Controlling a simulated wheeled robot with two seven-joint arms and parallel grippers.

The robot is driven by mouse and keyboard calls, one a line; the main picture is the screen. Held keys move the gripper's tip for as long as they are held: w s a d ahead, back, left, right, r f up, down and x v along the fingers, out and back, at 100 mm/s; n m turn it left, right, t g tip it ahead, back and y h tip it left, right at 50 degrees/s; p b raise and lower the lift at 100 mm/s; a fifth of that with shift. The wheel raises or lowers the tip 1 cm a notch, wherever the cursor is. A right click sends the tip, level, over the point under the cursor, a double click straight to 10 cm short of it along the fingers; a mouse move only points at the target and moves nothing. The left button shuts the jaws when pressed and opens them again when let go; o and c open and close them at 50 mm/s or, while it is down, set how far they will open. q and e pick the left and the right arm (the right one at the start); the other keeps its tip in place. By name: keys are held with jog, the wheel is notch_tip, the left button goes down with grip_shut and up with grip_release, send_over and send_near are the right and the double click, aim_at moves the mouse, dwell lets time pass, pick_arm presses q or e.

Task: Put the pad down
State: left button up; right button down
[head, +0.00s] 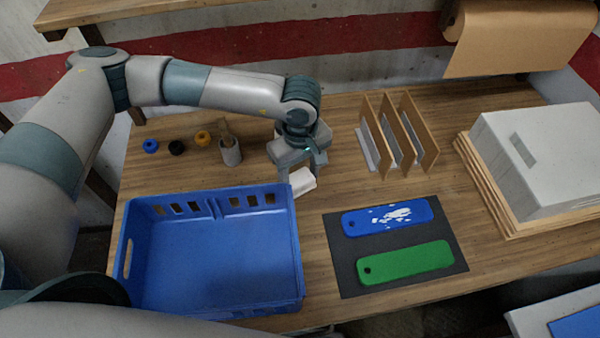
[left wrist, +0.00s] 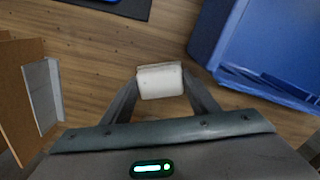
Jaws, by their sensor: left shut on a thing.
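A small white pad (head: 303,181) is held by my left gripper (head: 303,172), just behind the blue crate's right rear corner. In the left wrist view the pad (left wrist: 160,81) sits between the two fingertips, with bare wood around it. The left gripper is shut on it. I cannot tell whether the pad touches the table. A dark mat (head: 335,262) carries a blue rail piece (head: 365,222) with white smears and a clean green piece (head: 405,262). My right gripper is not in view.
A blue crate (head: 297,245) stands at the front left. A wooden divider rack (head: 420,143) stands right of the gripper. Several tape rings (head: 203,138) and a cup (head: 230,152) are at the back left. A large grey box (head: 545,150) is at the right. Bare wood lies between gripper and rack.

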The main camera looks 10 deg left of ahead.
pick_arm(q)
jog(key=shift+f, duration=0.35)
jog(key=shift+f, duration=0.1)
jog(key=shift+f, duration=0.1)
jog(key=o, duration=1.1)
jog(key=shift+o, duration=0.2)
jog(key=shift+r, duration=0.3)
